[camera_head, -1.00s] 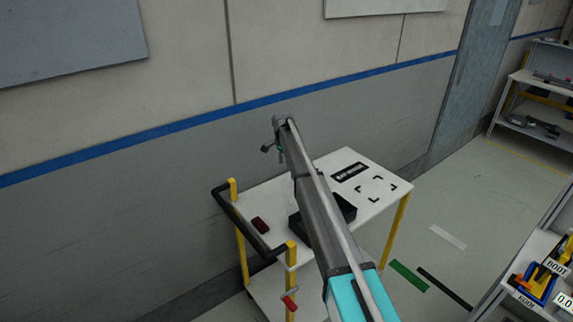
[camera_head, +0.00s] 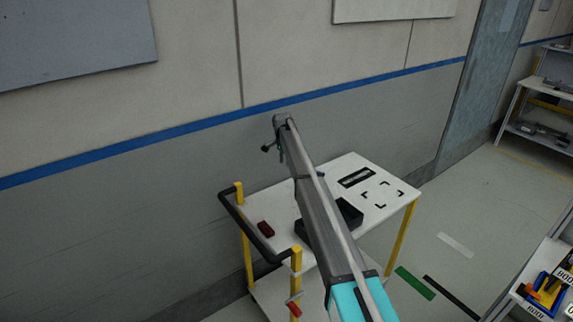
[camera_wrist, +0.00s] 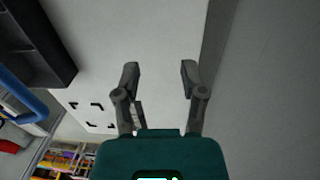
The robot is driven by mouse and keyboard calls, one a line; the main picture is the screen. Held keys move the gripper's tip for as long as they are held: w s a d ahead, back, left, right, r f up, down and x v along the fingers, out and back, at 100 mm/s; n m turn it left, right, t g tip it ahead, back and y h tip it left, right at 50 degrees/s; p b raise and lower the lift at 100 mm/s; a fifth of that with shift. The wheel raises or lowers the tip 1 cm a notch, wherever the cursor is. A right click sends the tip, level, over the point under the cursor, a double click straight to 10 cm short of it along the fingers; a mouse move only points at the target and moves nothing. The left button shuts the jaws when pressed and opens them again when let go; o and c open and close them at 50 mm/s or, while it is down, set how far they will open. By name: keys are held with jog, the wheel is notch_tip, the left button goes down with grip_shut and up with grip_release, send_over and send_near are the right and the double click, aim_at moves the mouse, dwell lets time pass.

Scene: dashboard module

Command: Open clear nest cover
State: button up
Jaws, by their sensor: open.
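I cannot make out a clear nest cover in either view. A black open box (camera_head: 349,213) stands on the white cart top (camera_head: 290,197), partly hidden behind my arm. Part of a dark tray-like box, likely the same one, shows at the upper left of the wrist view (camera_wrist: 38,45). My gripper (camera_wrist: 160,68) is open and empty, its two fingers apart over the white top. In the head view the gripper end shows small above the cart's far edge, near the wall; its fingers are hard to tell there.
A black label strip (camera_head: 356,178) and black corner marks (camera_head: 382,194) are at the right. The wall (camera_head: 150,220) is close behind. A bench with parts (camera_head: 545,285) stands at lower right.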

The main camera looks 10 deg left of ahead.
jog(key=shift+w+a+f, duration=0.1)
jog(key=shift+w+a, duration=0.65)
jog(key=shift+a, duration=0.05)
